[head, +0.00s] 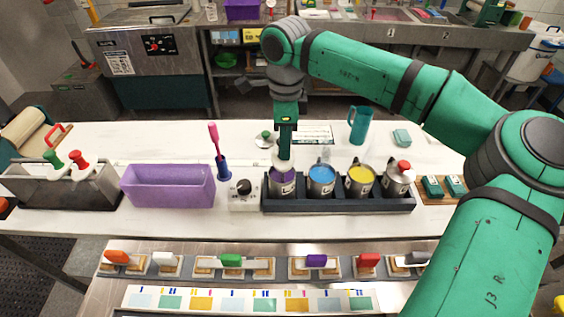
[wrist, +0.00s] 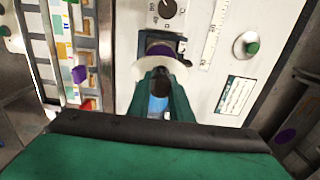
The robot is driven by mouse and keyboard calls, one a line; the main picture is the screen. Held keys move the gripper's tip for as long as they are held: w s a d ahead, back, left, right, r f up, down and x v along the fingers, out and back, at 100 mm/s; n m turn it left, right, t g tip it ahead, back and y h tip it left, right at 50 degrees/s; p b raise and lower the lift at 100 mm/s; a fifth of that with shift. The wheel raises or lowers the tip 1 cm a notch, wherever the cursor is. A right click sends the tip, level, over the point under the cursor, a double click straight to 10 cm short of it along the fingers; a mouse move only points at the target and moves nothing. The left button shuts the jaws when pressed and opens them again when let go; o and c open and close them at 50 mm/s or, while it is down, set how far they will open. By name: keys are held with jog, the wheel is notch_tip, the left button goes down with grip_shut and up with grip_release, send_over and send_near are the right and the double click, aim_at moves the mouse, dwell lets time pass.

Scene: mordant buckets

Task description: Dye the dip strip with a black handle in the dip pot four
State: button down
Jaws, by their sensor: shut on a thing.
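My gripper (head: 285,155) points down over the leftmost pot (head: 283,184), which holds purple dye. In the wrist view its fingers (wrist: 161,86) are shut on the dark knob of a pale round lid (wrist: 179,69). The lid is at the pot's mouth, with purple showing past its edge; I cannot tell whether it is seated. A blue pot (head: 321,181) and a yellow pot (head: 359,180) stand open beside it. The rightmost pot (head: 396,182) wears a red-knobbed lid. The pot numbers are unreadable. A strip with a dark handle (head: 416,258) lies in the front rack, partly hidden by my arm.
Other strips with orange, white, green (head: 231,260), purple and red handles lie along the front rack. A purple bin (head: 168,187), a timer box (head: 243,195) and a metal tank (head: 67,186) stand left. A green-knobbed lid (head: 266,137) and a teal jug (head: 360,126) stand behind.

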jog(key=shift+a+r, duration=0.15)
jog(key=shift+r, duration=1.65)
jog(key=shift+f, duration=4.25)
jog(key=shift+a+r, duration=0.2)
jog(key=shift+a, duration=0.1)
jog(key=shift+d, duration=0.15)
jog(key=shift+d+f, duration=0.2)
jog(key=shift+d, duration=0.25)
jog(key=shift+r, duration=0.1)
